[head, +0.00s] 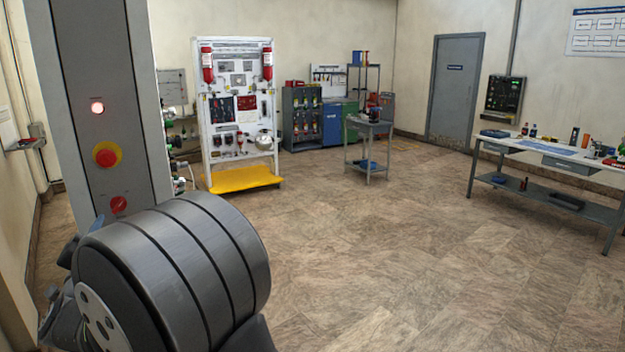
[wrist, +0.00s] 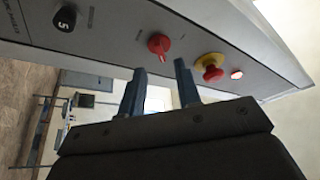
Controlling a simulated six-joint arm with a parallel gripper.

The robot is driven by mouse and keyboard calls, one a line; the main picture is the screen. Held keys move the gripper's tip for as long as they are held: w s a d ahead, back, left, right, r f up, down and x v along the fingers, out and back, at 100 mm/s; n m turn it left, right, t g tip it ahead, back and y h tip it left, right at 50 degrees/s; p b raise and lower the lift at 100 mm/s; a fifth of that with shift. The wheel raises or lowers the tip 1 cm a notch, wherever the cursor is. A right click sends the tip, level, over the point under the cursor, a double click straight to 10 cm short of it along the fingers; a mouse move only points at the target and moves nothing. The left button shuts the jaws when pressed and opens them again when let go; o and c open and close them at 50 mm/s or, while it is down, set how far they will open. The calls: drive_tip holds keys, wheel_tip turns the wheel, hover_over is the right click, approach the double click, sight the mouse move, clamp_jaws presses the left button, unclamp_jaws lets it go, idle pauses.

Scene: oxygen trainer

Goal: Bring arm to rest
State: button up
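My gripper (wrist: 160,68) shows in the wrist view with its two dark blue fingers apart and nothing between them. It points toward a grey panel (wrist: 110,38) that carries a red knob (wrist: 159,45), a yellow-and-red stop button (wrist: 209,67) and a lit red lamp (wrist: 236,74). I cannot tell whether the fingertips touch the panel. In the head view, a thick dark rounded link of my arm fills the lower left and hides most of what is behind it. The fingers cannot be made out clearly there.
A grey upright with the same kinds of controls (head: 110,200) stands close behind my arm. A white equipment board (head: 238,85) with a yellow step (head: 243,178) stands farther back. A small cart (head: 367,150) and a workbench (head: 560,150) stand beyond. The middle floor (head: 400,250) is clear.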

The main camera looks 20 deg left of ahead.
sight(117, 209)
drive_tip(key=shift+x, duration=2.6)
